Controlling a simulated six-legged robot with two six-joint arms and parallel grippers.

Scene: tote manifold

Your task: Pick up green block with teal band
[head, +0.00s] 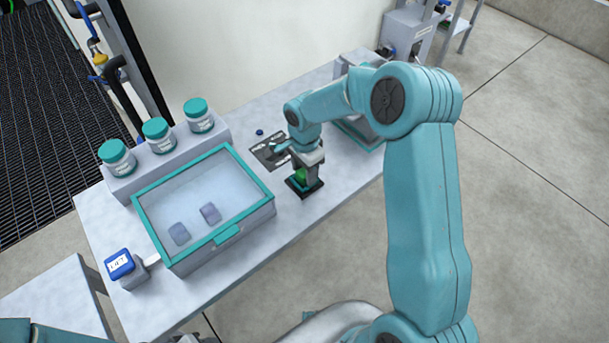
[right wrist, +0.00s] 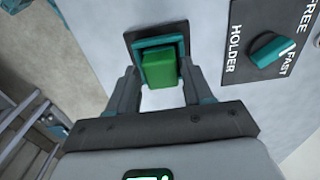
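The green block (head: 299,175) stands in a dark square holder (head: 312,191) on the table, below my right gripper (head: 306,168). In the right wrist view the green block (right wrist: 160,70) sits between the two fingers of my right gripper (right wrist: 160,80), which are spread on either side of it. Narrow gaps seem to show beside the block, so the fingers look open around it. A teal edge (right wrist: 158,43) shows around the block's far side; I cannot tell whether it is the band or part of the holder. My left gripper is out of view.
A label plate (right wrist: 270,38) reading HOLDER, FREE and FAST, with a teal knob (right wrist: 271,50), lies beside the holder. A teal-rimmed lidded box (head: 222,237), several jars (head: 158,134) and a blue-topped unit (head: 121,264) stand to the left. The table's front edge is clear.

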